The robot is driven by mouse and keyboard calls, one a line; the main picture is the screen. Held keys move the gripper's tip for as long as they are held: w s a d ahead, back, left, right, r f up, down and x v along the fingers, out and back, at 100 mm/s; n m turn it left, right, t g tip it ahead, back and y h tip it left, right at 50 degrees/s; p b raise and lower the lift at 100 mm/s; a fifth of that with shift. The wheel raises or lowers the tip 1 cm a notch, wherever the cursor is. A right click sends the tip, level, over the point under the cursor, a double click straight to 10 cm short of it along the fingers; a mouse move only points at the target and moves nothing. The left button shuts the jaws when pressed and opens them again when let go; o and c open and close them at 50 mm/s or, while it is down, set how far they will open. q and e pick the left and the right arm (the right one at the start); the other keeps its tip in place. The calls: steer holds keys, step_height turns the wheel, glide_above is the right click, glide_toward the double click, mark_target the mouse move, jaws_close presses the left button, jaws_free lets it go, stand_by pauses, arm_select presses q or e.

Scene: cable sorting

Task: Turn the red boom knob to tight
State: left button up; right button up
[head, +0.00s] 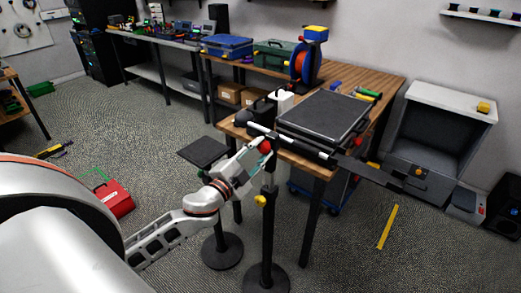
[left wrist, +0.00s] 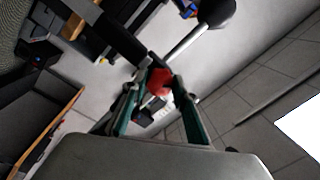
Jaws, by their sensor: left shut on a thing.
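The red boom knob (head: 266,146) sits on the clamp at the top of a black stand (head: 267,240), on the boom (head: 300,143). My left gripper (head: 258,152) is at the knob and shut on it. In the left wrist view the red knob (left wrist: 159,80) lies between the two green-edged fingers (left wrist: 160,92), with the boom running behind it. The knob's marking for tight or loose cannot be made out. My right gripper is not in view.
A wooden workbench (head: 385,82) with a dark flat panel (head: 325,112) stands just behind the boom. A yellow knob (head: 261,201) is lower on the stand. A red toolbox (head: 112,198) is on the floor at left. The floor at front right is mostly clear.

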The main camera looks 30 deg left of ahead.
arm_select(q)
steer(key=m, duration=0.5)
steer(key=shift+h, duration=0.3)
steer(key=shift+m+p, duration=0.4)
steer(key=shift+m, duration=1.7)
steer(key=shift+h, duration=0.3)
steer(key=o, duration=1.1)
steer(key=s+a+f, duration=0.1)
steer(key=s, duration=1.1)
steer(key=shift+f, duration=0.15)
